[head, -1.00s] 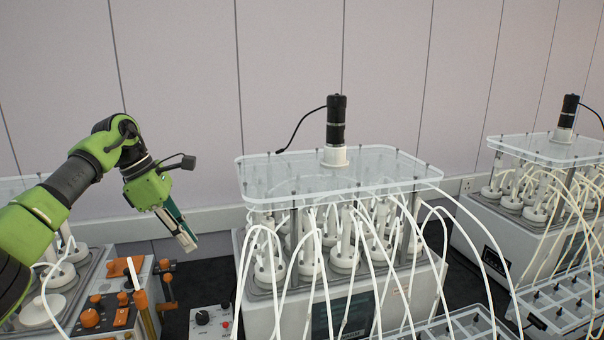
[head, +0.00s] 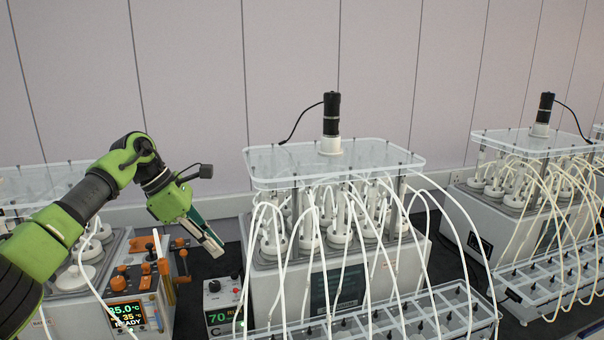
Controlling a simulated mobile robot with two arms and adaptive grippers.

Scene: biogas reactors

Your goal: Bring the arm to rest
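My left arm comes in from the left, green and black. Its gripper (head: 214,246) points down and to the right, in the air left of the middle reactor unit (head: 338,285). Its long fingers look close together, but at this angle I cannot tell whether they are open or shut, and no held object shows. My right gripper is not in view.
A unit with orange knobs and a lit display (head: 128,313) stands below my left arm. A small control box (head: 223,305) with a lit readout stands beside it. White tubes arch down to a compartmented tray (head: 455,300). Another reactor unit (head: 535,215) stands at right.

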